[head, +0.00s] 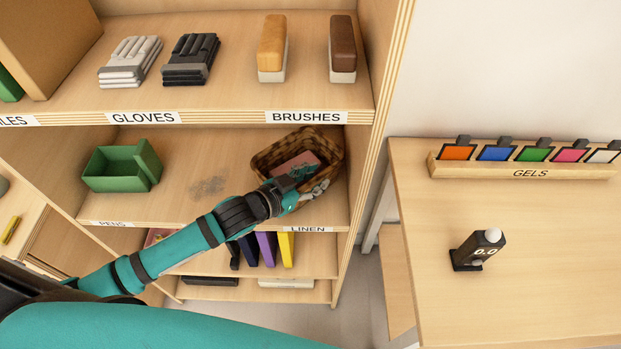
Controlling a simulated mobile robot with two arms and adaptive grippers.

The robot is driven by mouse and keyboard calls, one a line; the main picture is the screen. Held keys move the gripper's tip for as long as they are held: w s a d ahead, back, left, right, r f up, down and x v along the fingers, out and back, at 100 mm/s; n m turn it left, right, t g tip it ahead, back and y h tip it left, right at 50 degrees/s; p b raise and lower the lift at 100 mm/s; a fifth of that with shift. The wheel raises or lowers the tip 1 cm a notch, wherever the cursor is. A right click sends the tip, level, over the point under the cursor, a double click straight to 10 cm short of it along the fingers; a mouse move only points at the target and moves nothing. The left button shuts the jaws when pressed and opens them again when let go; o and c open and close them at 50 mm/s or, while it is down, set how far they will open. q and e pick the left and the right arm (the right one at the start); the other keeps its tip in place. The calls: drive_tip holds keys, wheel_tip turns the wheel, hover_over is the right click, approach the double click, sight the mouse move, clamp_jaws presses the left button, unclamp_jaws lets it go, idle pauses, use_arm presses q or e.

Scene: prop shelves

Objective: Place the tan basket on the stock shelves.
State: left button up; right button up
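The tan woven basket (270,158) is at the right end of the middle shelf (200,205), above the LINEN label, and looks slightly tilted. A flat pinkish item (297,165) lies inside it. My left gripper (310,193) is at the basket's front right rim and overlaps it in the head view. The gripper and wrist hide the basket's near side, so I cannot tell whether the fingers are closed on the rim or whether the basket rests fully on the board. My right gripper is not in view.
A green open box (120,167) stands on the middle shelf's left. Gloves (130,60) and two brushes (272,47) sit on the shelf above. A dark smudge (208,186) marks the bare middle. At right, a table holds a gels rack (530,170) and a black device (478,250).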

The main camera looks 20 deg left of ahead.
use_arm(q)
drive_tip(key=b+v, duration=0.1)
drive_tip(key=v, duration=1.1)
